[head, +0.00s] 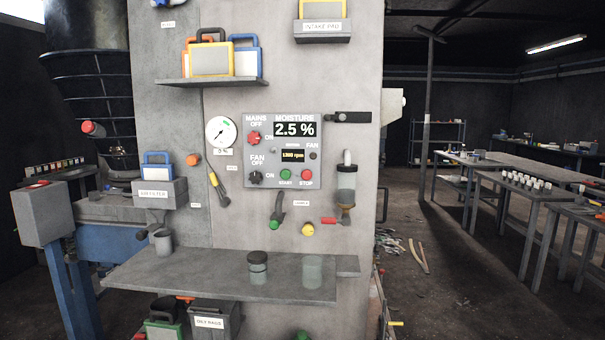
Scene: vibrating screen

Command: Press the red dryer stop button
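The red stop button (306,175) sits at the lower right of a grey control panel (263,195) on the concrete-grey wall, above a label reading STOP. A green start button (286,174) is just left of it. The panel also has a red mains knob (253,137), a black fan knob (255,178), a moisture display (295,129) reading 2.5 % and a small display (293,155) reading about 1300 rpm. Neither of my grippers shows in the head view. Nothing covers the stop button.
A grey shelf (200,275) juts out below the panel, with a dark jar (258,268) and a translucent jar (312,270). A sight glass (346,180) and a black lever (348,117) flank the panel's right side.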

